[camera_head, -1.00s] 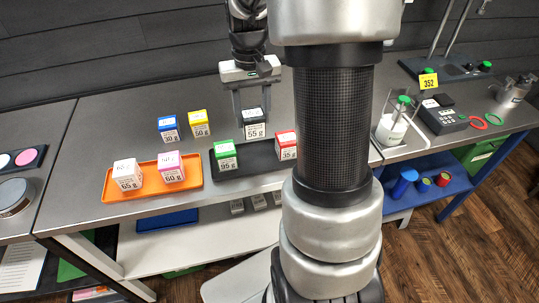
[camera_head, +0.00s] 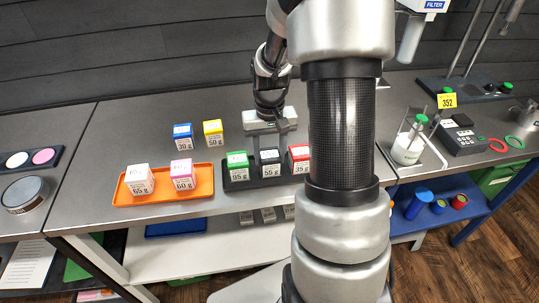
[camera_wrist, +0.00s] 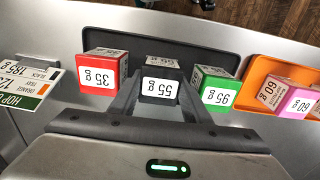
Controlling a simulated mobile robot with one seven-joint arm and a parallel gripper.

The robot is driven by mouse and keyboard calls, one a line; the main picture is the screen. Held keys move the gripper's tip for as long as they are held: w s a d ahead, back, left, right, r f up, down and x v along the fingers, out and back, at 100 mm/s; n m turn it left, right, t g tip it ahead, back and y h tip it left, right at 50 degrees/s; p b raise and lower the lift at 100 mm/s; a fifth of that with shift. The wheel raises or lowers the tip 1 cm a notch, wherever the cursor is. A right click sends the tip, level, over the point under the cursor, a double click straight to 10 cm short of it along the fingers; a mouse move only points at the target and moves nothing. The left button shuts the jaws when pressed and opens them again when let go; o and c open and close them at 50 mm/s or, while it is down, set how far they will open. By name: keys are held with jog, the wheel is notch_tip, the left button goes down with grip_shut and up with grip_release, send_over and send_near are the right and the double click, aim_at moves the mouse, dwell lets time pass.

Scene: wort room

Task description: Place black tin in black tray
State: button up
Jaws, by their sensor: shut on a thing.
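The black tin (camera_head: 270,162), labelled 55 g, is in the black tray (camera_head: 239,184), between the green tin (camera_head: 237,166) and the red tin (camera_head: 299,158). In the wrist view the black tin (camera_wrist: 160,88) is between the two fingers of my gripper (camera_wrist: 160,95), which is shut on it. The tin looks upright at tray level; whether its base touches the tray floor I cannot tell. The black tray (camera_wrist: 215,57) also shows behind the tins in the wrist view.
An orange tray (camera_head: 205,188) with a white tin (camera_head: 140,180) and a pink tin (camera_head: 182,174) is left of the black tray. A blue tin (camera_head: 183,137) and a yellow tin (camera_head: 213,133) stand behind.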

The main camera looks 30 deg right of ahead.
jog(key=o, duration=0.7)
jog(key=shift+f, duration=0.2)
jog(key=o, duration=0.4)
jog(key=shift+r, duration=0.1)
notch_tip(320, 180, up, 12)
jog(key=shift+r+p, duration=0.15)
jog(key=shift+p, duration=0.35)
notch_tip(320, 180, up, 10)
jog(key=f+t+p, duration=0.1)
jog(key=t+p, duration=0.1)
send_over(269, 154)
jog(key=s+a, duration=0.5)
jog(key=s+a+r+n+t+p, duration=0.1)
jog(key=s+a+r, duration=0.1)
jog(key=s, duration=0.1)
jog(key=s+a+r+n+t+p, duration=0.1)
jog(key=s+a+r, duration=0.2)
jog(key=s, duration=0.1)
jog(key=s+a+r+n+t+p, duration=0.1)
jog(key=s+a+r, duration=0.1)
jog(key=s, duration=0.2)
jog(key=shift+a+r, duration=0.15)
jog(key=shift+r, duration=0.2)
